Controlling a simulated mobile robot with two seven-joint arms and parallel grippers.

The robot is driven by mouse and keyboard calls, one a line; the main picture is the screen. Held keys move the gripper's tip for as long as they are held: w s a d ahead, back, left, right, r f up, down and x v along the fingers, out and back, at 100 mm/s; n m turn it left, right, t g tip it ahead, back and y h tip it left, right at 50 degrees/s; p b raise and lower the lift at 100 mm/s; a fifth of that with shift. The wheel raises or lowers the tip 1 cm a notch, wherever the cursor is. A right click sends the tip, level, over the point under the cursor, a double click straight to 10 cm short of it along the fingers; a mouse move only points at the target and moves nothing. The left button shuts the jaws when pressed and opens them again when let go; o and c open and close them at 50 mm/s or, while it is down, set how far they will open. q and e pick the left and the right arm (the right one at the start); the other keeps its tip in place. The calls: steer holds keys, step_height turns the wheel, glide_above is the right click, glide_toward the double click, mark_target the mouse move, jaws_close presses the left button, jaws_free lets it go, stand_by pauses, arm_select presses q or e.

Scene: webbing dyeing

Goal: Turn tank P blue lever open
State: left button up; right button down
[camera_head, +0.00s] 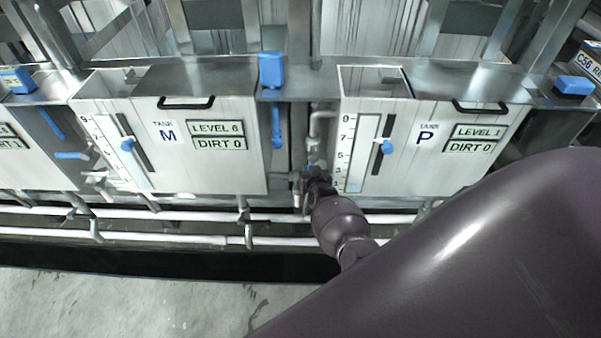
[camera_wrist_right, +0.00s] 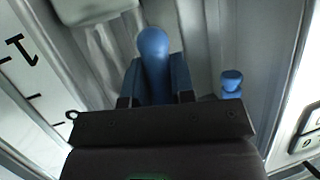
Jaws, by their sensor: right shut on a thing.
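Tank P (camera_head: 468,122) is a pale metal box right of centre in the head view, with signs reading LEVEL 1 and DIRT 0. My right gripper (camera_head: 313,172) is at the pipework by the lower left corner of tank P. In the right wrist view, a blue lever (camera_wrist_right: 153,48) with a rounded end stands between the fingers of my right gripper (camera_wrist_right: 155,88), which is shut on it. In the head view the gripper mostly hides this lever, and only a bit of blue shows. How far the lever is turned is hard to tell. My left gripper is out of view.
Tank M (camera_head: 230,170) stands to the left, reading LEVEL 6 and DIRT 0. Another blue lever (camera_head: 276,128) hangs in the gap between the tanks, close to my gripper. White pipes (camera_head: 150,238) run along below. Bare floor (camera_head: 130,300) lies in front.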

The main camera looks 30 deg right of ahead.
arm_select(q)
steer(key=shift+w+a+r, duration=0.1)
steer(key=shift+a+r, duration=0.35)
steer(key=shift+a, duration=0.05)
arm_select(e)
steer(key=shift+s+d+n, duration=0.25)
steer(key=shift+d+n, duration=0.05)
steer(key=shift+n, duration=0.2)
steer(key=shift+d, duration=0.1)
steer(key=c, duration=1)
jaws_free()
steer(key=shift+o, duration=0.2)
arm_select(q)
steer(key=shift+p, duration=0.3)
